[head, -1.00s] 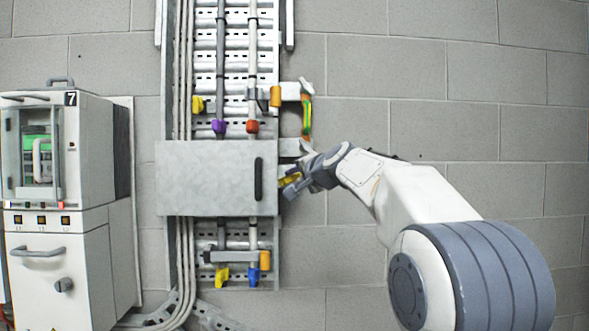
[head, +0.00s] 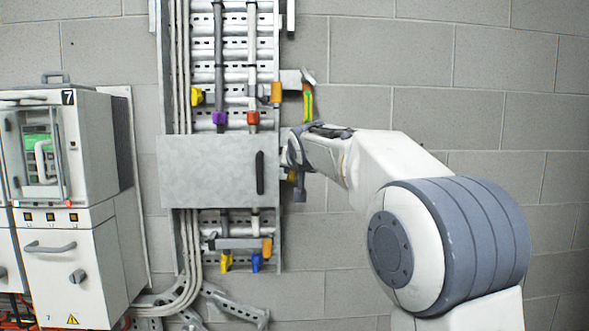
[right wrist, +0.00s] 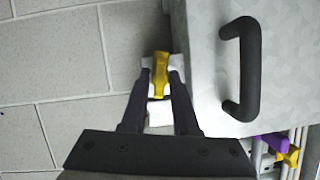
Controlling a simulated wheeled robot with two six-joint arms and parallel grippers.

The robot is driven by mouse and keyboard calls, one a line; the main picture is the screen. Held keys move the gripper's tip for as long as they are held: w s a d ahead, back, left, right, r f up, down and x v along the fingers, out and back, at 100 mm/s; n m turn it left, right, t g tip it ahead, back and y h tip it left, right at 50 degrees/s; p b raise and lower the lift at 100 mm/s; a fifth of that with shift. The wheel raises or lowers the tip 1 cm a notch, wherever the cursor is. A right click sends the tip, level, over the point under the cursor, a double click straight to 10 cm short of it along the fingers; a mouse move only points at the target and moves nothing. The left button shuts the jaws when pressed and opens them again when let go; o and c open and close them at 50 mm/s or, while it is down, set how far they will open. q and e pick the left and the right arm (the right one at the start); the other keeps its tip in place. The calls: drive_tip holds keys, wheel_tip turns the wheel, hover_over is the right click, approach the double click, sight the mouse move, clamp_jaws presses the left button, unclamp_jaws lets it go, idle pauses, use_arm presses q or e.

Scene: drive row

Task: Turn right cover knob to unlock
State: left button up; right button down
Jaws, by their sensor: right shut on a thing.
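The grey metal cover (head: 205,172) is closed over the middle of the pipe rack, with a black handle (head: 260,173) near its right edge. My right gripper (head: 293,173) is at the cover's right side, where it hides most of the knob. In the right wrist view the yellow cover knob (right wrist: 160,76) sits between the two fingertips (right wrist: 160,82), beside the cover's edge (right wrist: 205,75). The gripper is shut on it, and the knob's long side runs roughly along the fingers. A white mount shows behind the knob. My left gripper is not in view.
Above the cover are purple (head: 219,118) and red (head: 253,118) valve handles; yellow (head: 226,262) and blue (head: 257,262) ones are below. A bracket with a green-and-orange lever (head: 307,103) juts out above my gripper. A white cabinet (head: 65,190) stands left. Bare wall lies right.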

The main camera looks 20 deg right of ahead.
drive_tip(key=shift+a+f+n+g+h+b, duration=0.1)
drive_tip(key=shift+n+g+h+b, duration=0.2)
drive_tip(key=shift+n+h+b, duration=0.35)
drive_tip(key=shift+n, duration=0.25)
drive_tip(key=c, duration=0.9)
unclamp_jaws()
drive_tip(key=shift+o, duration=0.2)
drive_tip(key=b+v, duration=0.4)
drive_tip(key=v, duration=0.6)
drive_tip(key=shift+s, duration=0.2)
